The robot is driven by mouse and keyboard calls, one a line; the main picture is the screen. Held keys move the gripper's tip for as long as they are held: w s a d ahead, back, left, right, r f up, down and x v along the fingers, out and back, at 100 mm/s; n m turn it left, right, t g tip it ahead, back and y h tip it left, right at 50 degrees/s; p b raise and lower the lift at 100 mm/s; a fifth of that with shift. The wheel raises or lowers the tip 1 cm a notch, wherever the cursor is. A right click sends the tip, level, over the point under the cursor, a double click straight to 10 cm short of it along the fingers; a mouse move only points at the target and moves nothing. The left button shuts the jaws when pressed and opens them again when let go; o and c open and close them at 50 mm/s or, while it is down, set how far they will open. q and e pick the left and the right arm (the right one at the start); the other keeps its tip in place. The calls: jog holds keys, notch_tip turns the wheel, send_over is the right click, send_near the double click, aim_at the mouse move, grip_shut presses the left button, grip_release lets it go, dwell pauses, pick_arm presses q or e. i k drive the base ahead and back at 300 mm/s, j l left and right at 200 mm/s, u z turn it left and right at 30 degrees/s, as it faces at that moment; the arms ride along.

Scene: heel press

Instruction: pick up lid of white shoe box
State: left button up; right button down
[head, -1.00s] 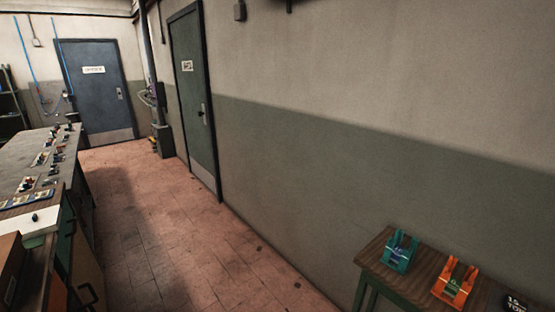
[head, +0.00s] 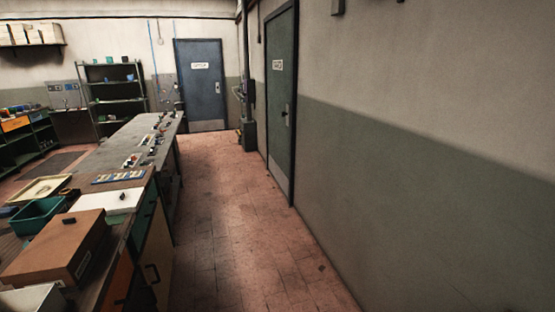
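A pale grey-white box (head: 32,297) shows at the bottom left corner, cut off by the frame edge; I cannot tell whether it is the white shoe box or whether it has a lid. A brown box (head: 55,252) with a small dark piece on top stands just behind it on the long bench. Neither of my grippers is in view.
The long bench (head: 128,147) runs away along the left, with a teal bin (head: 38,215), a cream tray (head: 40,189) and several small items. Open tiled floor (head: 220,230) lies between the bench and the right wall. A blue door (head: 200,85) and a green door (head: 281,100) are shut.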

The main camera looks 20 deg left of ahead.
aim_at(120, 202)
jog(key=i+u, duration=0.65)
jog(key=i, duration=0.2)
jog(key=i+u, duration=0.4)
jog(key=i+l+u, duration=0.2)
jog(key=i+u, duration=0.2)
jog(key=i, duration=0.2)
jog(key=i+l+u, duration=0.4)
jog(key=i+j, duration=0.1)
